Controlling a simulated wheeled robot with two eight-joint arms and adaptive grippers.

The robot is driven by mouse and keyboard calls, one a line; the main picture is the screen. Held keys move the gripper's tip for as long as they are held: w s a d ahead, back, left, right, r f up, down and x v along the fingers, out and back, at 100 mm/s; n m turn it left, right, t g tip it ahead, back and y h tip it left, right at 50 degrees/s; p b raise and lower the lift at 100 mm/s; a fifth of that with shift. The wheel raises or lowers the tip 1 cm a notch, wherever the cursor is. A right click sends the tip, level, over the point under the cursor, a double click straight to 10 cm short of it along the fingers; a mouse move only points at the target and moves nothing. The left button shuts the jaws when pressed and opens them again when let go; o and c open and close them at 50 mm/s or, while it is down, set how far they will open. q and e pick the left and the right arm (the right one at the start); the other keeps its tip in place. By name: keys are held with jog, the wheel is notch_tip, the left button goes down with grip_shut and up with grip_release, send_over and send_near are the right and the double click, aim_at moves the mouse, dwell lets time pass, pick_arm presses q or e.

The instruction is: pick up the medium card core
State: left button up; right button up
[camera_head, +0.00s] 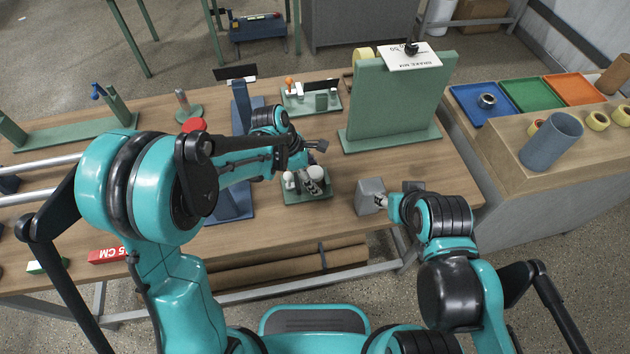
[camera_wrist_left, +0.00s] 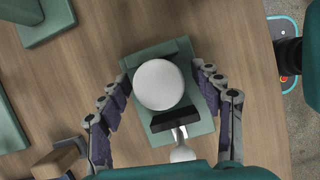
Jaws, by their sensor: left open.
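I cannot tell for certain which thing is the medium card core. A white round piece (camera_head: 316,173) stands on a small green tray (camera_head: 306,198) near the table's front middle. In the left wrist view the white piece (camera_wrist_left: 159,85) appears from above as a pale disc, on the green tray (camera_wrist_left: 203,125). My left gripper (camera_head: 313,163) is open above the tray, its fingers (camera_wrist_left: 161,74) apart on either side of the white piece, holding nothing visible. My right gripper (camera_head: 384,201) is low beside a grey block (camera_head: 370,190); its finger state is unclear.
A tall green board (camera_head: 395,105) stands behind right. On the right counter are a blue-grey tube (camera_head: 551,140), tan rings (camera_head: 598,120), a brown tube (camera_head: 613,74) and coloured trays (camera_head: 532,91). A blue stand (camera_head: 237,205) is left of the green tray. Brown rolls (camera_head: 285,270) lie below the tabletop.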

pick_arm(q)
jog(key=c, duration=1.2)
jog(key=shift+r, duration=0.1)
